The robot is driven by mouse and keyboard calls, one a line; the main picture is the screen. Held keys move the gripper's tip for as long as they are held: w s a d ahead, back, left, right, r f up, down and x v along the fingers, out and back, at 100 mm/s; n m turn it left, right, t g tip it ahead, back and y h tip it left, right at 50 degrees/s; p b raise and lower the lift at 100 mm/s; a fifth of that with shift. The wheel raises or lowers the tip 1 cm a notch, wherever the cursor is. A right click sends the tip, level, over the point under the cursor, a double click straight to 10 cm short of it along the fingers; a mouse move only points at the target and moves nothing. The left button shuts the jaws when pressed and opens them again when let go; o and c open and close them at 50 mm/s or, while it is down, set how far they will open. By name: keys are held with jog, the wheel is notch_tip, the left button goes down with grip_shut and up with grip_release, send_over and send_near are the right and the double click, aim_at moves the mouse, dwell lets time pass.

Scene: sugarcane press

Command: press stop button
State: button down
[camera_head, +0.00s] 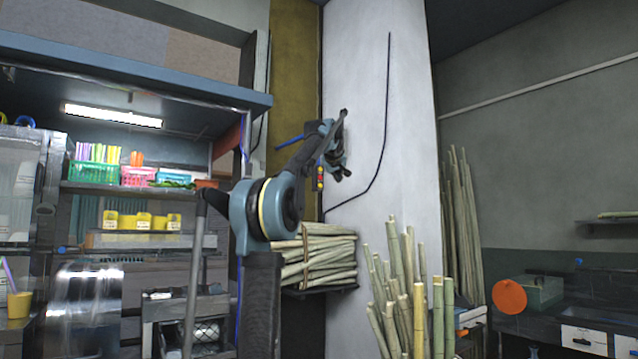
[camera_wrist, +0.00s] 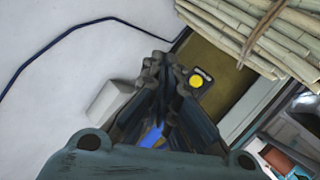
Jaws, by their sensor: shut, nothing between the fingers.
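A small control unit with red and yellow parts (camera_head: 320,178) hangs by the white pillar in the head view, just left of my gripper (camera_head: 342,165). In the wrist view a dark box with a round yellow button (camera_wrist: 196,81) and a small label shows just right of my fingertips. My gripper (camera_wrist: 166,66) is shut and empty, its fingers pointing toward the wall. The fingers hide part of the area beside the yellow button. No red stop button shows clearly in the wrist view, and I cannot tell whether the fingers touch the box.
A bundle of cane (camera_head: 318,258) lies on a wall shelf below my gripper; it also shows at the wrist view's top right (camera_wrist: 255,35). A white box (camera_wrist: 108,101) is left of the fingers. A black cable (camera_head: 387,110) runs along the pillar. Upright canes (camera_head: 420,310) stand lower right.

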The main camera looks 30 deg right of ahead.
jog(key=w, duration=0.8)
jog(key=shift+w+a, duration=0.25)
jog(key=shift+a, duration=0.1)
jog(key=shift+w, duration=0.1)
dwell(1.2)
jog(key=shift+w, duration=0.2)
jog(key=shift+w, duration=0.45)
dwell(0.8)
jog(key=shift+s, duration=0.85)
jog(key=shift+s+d, duration=0.15)
jog(key=shift+s, duration=1.1)
jog(key=shift+s+d, duration=0.1)
jog(key=shift+s, duration=1.15)
